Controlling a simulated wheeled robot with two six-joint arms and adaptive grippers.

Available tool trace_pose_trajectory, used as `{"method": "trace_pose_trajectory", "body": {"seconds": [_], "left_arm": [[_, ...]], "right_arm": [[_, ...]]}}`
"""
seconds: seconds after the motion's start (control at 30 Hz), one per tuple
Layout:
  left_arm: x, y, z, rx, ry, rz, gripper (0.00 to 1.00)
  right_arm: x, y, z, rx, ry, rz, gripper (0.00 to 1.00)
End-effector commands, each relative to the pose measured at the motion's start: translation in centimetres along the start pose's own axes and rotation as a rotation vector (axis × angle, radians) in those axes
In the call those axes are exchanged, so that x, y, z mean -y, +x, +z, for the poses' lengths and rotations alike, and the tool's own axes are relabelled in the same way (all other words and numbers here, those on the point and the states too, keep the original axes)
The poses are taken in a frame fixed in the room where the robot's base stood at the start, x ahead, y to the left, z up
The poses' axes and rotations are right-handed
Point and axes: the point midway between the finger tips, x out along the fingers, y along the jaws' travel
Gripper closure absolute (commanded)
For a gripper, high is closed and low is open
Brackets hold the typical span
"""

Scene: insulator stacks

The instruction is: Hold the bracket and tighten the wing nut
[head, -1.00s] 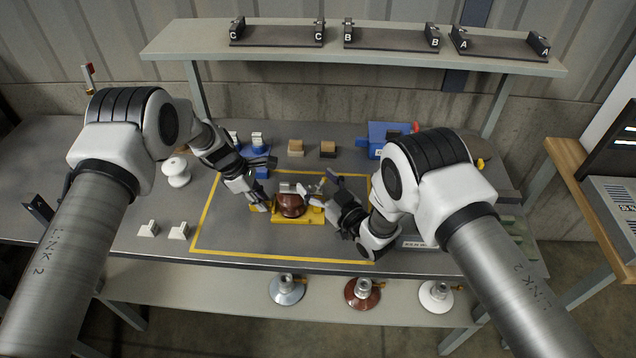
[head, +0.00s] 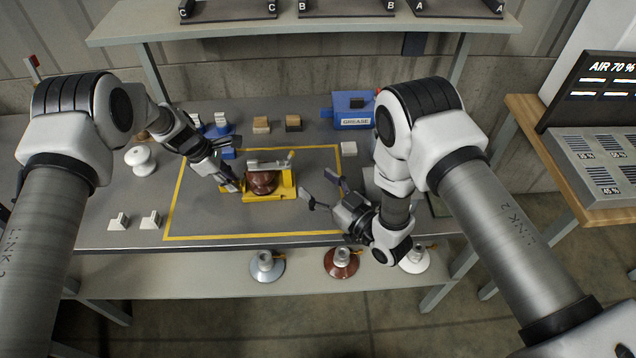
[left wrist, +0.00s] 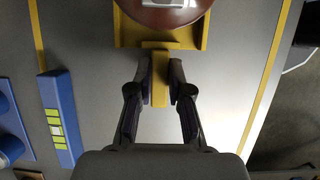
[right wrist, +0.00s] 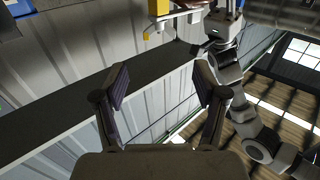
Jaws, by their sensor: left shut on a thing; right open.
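The yellow bracket (head: 288,186) lies on the table inside the yellow-outlined area and carries a brown insulator (head: 264,183). Both show at the top of the left wrist view, the bracket (left wrist: 129,35) and the insulator (left wrist: 165,14). A grey metal piece (head: 268,164) sits across the top; I cannot clearly make out the wing nut on it. My left gripper (head: 236,184) is shut on the bracket's yellow tab (left wrist: 160,85) at its left side. My right gripper (head: 322,190) is open and empty, to the right of the bracket and apart from it.
A blue grease box (head: 352,112) stands at the back right. Tan blocks (head: 262,125) and blue stands (head: 221,126) are behind the bracket. A white insulator (head: 140,159) and small white blocks (head: 150,220) are at left. A lower shelf (head: 200,275) holds several insulators.

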Motion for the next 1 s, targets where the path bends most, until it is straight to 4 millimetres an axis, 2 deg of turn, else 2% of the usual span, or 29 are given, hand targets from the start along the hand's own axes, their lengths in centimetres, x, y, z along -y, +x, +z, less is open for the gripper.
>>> {"method": "trace_pose_trajectory", "body": {"seconds": [0.03,0.1,0.17,0.3,0.43,0.53,0.7,0.83,1.0], "left_arm": [[0.0,-0.1,0.0,0.000,0.001,0.001,1.00],[0.0,-0.1,0.0,0.000,0.001,0.001,1.00],[0.0,-0.1,0.0,0.000,0.000,0.001,1.00],[0.0,-0.1,0.0,0.000,0.000,0.001,1.00],[0.0,-0.1,0.0,0.000,0.000,0.001,1.00],[0.0,-0.1,0.0,0.000,0.000,0.001,1.00],[0.0,0.0,0.0,0.000,0.001,0.001,1.00],[0.0,-0.1,0.0,0.000,0.001,0.001,1.00],[0.0,-0.1,0.0,0.000,0.001,0.001,1.00]], "right_arm": [[0.1,0.2,-0.2,0.001,-0.001,-0.011,0.56],[0.5,0.7,-0.7,0.009,-0.005,-0.055,0.81],[1.1,1.5,-1.5,0.027,-0.016,-0.127,1.00],[3.5,3.0,-4.0,0.122,-0.117,-0.401,1.00],[4.3,2.6,-5.9,0.272,-0.344,-0.675,1.00],[2.7,1.6,-7.0,0.400,-0.576,-0.821,1.00],[-1.5,0.5,-8.9,0.561,-0.907,-0.928,1.00],[-3.1,0.3,-9.5,0.608,-1.011,-0.946,1.00],[-2.5,1.1,-8.0,0.615,-1.019,-0.950,1.00]]}}
